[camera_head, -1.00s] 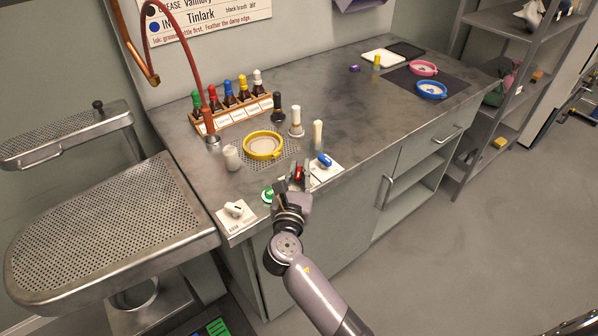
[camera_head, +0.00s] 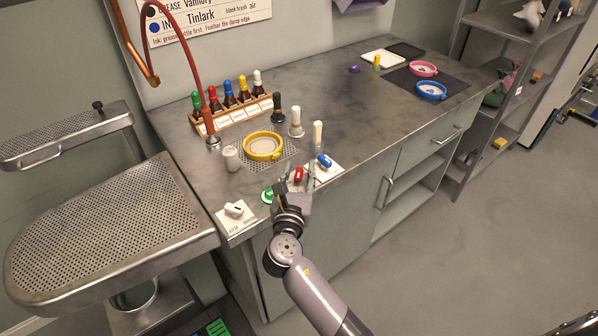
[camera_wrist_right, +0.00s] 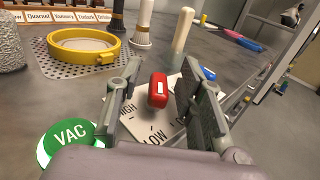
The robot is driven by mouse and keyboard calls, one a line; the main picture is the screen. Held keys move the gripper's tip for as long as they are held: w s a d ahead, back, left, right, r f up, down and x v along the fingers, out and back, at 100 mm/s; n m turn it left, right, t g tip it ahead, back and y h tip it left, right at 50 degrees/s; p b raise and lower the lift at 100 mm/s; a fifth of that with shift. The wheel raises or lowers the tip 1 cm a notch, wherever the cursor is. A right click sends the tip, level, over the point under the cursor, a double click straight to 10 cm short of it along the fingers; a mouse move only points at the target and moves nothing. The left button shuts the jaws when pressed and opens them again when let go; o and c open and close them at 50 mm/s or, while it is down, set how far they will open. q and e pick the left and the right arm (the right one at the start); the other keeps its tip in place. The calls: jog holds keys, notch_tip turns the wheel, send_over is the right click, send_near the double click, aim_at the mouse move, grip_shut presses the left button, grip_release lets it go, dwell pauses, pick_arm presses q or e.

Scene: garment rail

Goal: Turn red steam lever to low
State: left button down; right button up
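The red steam lever (camera_head: 298,174) is a small red handle with a white mark, on a white dial plate at the counter's front edge. In the right wrist view the red lever (camera_wrist_right: 158,90) stands between my fingers, above printed HIGH and LOW labels on the plate (camera_wrist_right: 140,122). Its white mark runs up the handle. My right gripper (camera_head: 297,184) is open around the lever; in the wrist view the right gripper (camera_wrist_right: 158,98) shows gaps on both sides, with no clear contact. My left gripper is not in view.
A green VAC button (camera_wrist_right: 70,142) is left of my fingers. A blue lever (camera_head: 324,160) is close on the right, a white knob (camera_head: 235,209) on the left. A yellow ring dish (camera_head: 263,146) and bottles in a wooden rack (camera_head: 238,113) stand behind.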

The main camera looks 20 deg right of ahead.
jog(key=v, duration=1.2)
jog(key=shift+w, duration=0.1)
